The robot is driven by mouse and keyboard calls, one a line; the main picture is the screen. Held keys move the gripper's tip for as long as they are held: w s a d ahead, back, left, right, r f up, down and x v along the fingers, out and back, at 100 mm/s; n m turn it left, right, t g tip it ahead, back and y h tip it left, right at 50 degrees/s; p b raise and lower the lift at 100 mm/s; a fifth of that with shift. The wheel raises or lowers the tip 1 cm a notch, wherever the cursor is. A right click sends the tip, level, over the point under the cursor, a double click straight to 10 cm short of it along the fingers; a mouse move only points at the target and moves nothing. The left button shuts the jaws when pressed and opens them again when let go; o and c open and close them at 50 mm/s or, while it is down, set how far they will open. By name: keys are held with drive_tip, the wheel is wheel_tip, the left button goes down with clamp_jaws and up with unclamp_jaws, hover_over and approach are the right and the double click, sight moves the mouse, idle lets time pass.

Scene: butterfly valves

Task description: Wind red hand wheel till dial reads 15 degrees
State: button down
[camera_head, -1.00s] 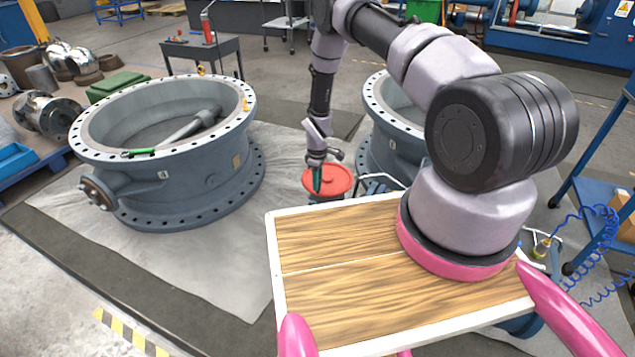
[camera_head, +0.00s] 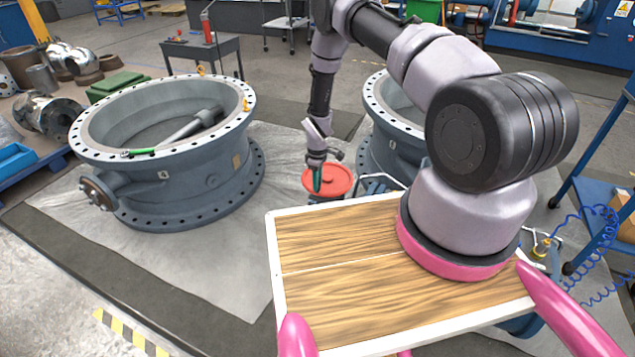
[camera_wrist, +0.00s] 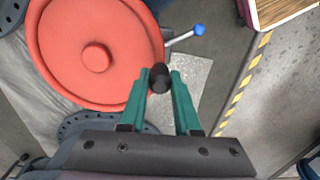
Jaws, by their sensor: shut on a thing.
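The red hand wheel (camera_head: 330,181) lies flat between the two large grey valve bodies in the head view. In the wrist view the wheel (camera_wrist: 75,45) fills the upper left, with a round raised hub at its middle. A black knob (camera_wrist: 160,80) stands at the wheel's right rim. My gripper (camera_wrist: 160,84) has its green fingers closed around this knob. In the head view my gripper (camera_head: 317,178) reaches down onto the near left part of the wheel. No dial reading can be made out in either view.
A large grey valve body (camera_head: 165,170) stands left of the wheel, another (camera_head: 385,150) right behind it. A lever with a blue end (camera_wrist: 198,30) sticks out beside the wheel. A blue trolley (camera_head: 595,190) stands at the far right.

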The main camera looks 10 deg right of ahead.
sight(349, 186)
drive_tip(key=shift+d, duration=0.1)
drive_tip(key=d+n, duration=0.1)
drive_tip(key=s+d+n, duration=0.1)
drive_tip(key=n, duration=0.1)
drive_tip(key=shift+s+d+n, duration=0.25)
drive_tip(key=shift+d+n, duration=0.15)
drive_tip(key=shift+s+d+n, duration=0.15)
drive_tip(key=shift+d+n, duration=0.65)
drive_tip(key=shift+n, duration=0.1)
drive_tip(key=d+n, duration=0.2)
drive_tip(key=shift+d+n, duration=0.15)
drive_tip(key=shift+n, duration=0.25)
drive_tip(key=d+n, duration=0.2)
drive_tip(key=shift+w+d+n, duration=0.1)
drive_tip(key=shift+w+n, duration=0.1)
drive_tip(key=shift+n, duration=0.1)
drive_tip(key=d+n, duration=0.1)
drive_tip(key=w+d+n, duration=0.1)
drive_tip(key=n, duration=0.1)
drive_tip(key=shift+w+d, duration=0.1)
drive_tip(key=shift+d, duration=0.05)
drive_tip(key=shift+w+d, duration=0.55)
drive_tip(key=shift+d, duration=0.1)
